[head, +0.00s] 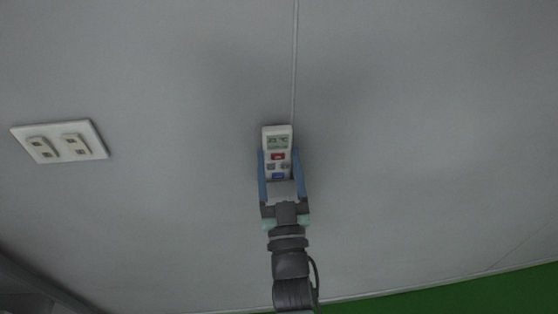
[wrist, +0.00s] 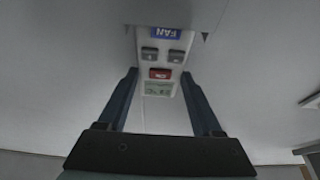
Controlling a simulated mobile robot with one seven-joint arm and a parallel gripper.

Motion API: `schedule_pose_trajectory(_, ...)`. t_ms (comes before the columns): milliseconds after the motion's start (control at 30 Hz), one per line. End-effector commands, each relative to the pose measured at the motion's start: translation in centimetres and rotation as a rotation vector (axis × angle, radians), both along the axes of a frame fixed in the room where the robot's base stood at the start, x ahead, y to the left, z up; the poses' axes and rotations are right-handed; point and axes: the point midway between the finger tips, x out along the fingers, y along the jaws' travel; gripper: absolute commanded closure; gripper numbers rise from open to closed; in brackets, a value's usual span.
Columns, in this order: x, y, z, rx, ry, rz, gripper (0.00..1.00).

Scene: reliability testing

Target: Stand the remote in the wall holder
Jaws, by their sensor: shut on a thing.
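The white remote (head: 277,137) stands close to upright against the grey wall in the head view, its screen at the top and red and blue buttons below. My gripper (head: 279,155) has its blue fingers on either side of the remote and is shut on it. In the wrist view the remote (wrist: 162,58) hangs between the fingertips (wrist: 160,74), its blue FAN button near the top. A light grey piece, seemingly the wall holder (wrist: 170,12), covers the remote's lower end there. It also seems to show between my fingers in the head view (head: 283,192). How deep the remote sits is hidden.
A white wall outlet plate (head: 60,142) is at the left in the head view. A thin vertical line (head: 295,60) runs up the wall above the remote. A green area (head: 470,295) lies at the lower right. The wall around the remote is otherwise bare.

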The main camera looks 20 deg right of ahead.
Motion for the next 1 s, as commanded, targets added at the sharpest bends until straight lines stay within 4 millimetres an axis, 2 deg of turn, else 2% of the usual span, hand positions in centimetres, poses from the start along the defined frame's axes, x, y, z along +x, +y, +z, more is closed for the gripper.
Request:
schedule_pose_trajectory(133,0.0,0.0,0.1,-0.001,-0.002,0.000,0.97)
schedule_pose_trajectory(167,0.0,0.0,0.1,-0.001,-0.002,0.000,0.31)
schedule_pose_trajectory(333,0.0,0.0,0.1,-0.001,-0.002,0.000,0.01)
schedule_pose_trajectory(667,-0.4,0.1,-0.3,0.001,0.002,0.000,0.00)
schedule_pose_trajectory(833,-2.3,0.7,-1.3,0.001,0.003,0.000,0.00)
schedule_pose_trajectory(1000,-5.5,1.6,-2.8,0.000,0.003,0.001,0.00)
